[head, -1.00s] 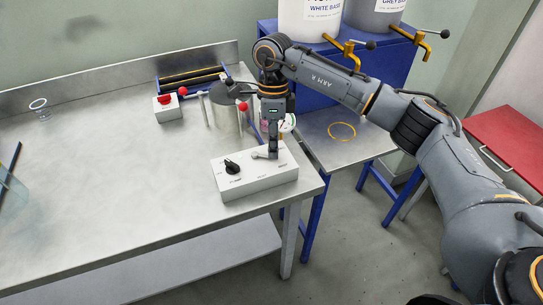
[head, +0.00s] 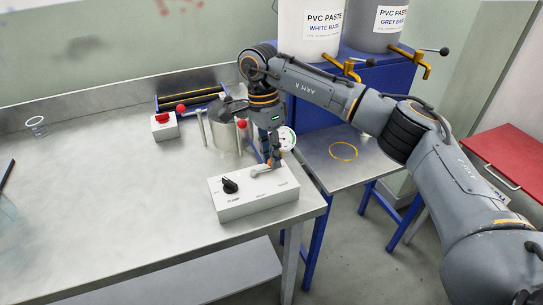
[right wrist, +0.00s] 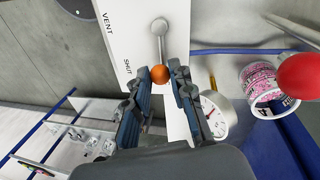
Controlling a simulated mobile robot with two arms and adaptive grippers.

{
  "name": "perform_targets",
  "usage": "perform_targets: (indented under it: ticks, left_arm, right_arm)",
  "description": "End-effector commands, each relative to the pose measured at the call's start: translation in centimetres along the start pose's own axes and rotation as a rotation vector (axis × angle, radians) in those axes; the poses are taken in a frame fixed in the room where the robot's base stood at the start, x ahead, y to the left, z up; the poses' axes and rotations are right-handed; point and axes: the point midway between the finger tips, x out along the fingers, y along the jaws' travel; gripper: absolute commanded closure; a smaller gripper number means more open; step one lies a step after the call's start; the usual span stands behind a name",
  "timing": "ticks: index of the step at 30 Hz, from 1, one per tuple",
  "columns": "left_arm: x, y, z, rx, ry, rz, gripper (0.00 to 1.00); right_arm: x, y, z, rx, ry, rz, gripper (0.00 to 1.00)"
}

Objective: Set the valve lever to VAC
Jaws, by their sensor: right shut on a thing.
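The valve lever (right wrist: 160,45) is a silver arm with an orange ball knob (right wrist: 159,74), on a white valve box (head: 262,203) near the bench's right corner. In the right wrist view my right gripper (right wrist: 163,76) is shut on the knob, one finger on each side. The lever points from its pivot toward the gripper, with the knob beside the SHUT label; VENT is printed further up. VAC cannot be read. In the head view my right gripper (head: 274,160) is at the box's back edge, partly covering the lever. My left gripper is not in view.
A black knob (head: 230,185) is on the box's left part. A dial gauge (head: 287,138) stands behind the box. Bare bench lies to the left.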

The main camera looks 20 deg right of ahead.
Motion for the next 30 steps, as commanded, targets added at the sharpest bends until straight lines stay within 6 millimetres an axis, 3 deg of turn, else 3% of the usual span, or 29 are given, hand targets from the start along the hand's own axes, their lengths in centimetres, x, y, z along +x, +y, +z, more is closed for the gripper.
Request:
perform_targets:
  ticks: [12,13,15,16,25,30]
  left_arm:
    - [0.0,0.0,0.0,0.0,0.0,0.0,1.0]
    - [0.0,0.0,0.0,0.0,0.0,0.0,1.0]
    - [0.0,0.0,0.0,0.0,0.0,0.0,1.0]
    - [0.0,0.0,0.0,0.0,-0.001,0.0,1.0]
    - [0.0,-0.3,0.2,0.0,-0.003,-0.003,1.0]
    - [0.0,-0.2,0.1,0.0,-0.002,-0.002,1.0]
  right_arm:
    - [-0.2,-0.1,0.0,-0.005,0.003,-0.005,1.0]
    - [-0.2,-0.1,0.0,-0.005,0.003,-0.006,0.71]
    - [-0.2,-0.1,0.0,-0.004,0.002,-0.005,0.57]
    - [-0.1,-0.1,0.0,-0.004,0.002,-0.005,0.55]
    - [-0.2,-0.1,0.0,-0.004,0.002,-0.003,0.55]
    - [-1.9,-0.1,-0.1,-0.003,0.003,-0.005,0.55]
